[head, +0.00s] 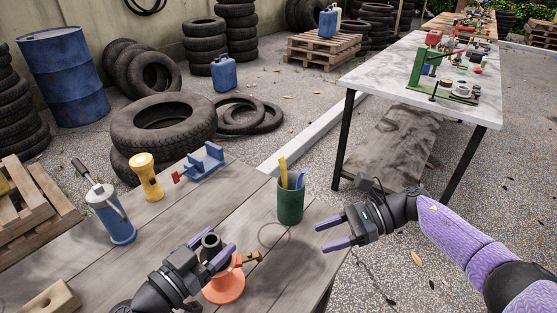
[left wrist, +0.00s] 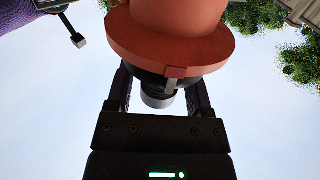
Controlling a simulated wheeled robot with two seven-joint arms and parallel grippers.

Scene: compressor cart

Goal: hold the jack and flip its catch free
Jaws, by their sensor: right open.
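The orange-red jack (head: 225,287), with a dark cylindrical top (head: 211,243), stands near the table's front edge. My left gripper (head: 217,252) is at its upper part, one finger on each side. In the left wrist view the jack's flange (left wrist: 170,55) fills the top, with a dark collar and grey stub between the fingers (left wrist: 160,92); I cannot tell whether they press on it. A brass-coloured piece (head: 252,257) juts out on the jack's right side and may be the catch. My right gripper (head: 333,232) is open and empty, right of the jack and apart from it.
A green cup (head: 290,205) with yellow and blue tools stands behind the jack. A blue clamp-like piece (head: 204,164), a yellow lamp-like item (head: 147,178) and a blue cylinder (head: 112,218) stand farther back and left. A wooden block (head: 50,301) lies at lower left.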

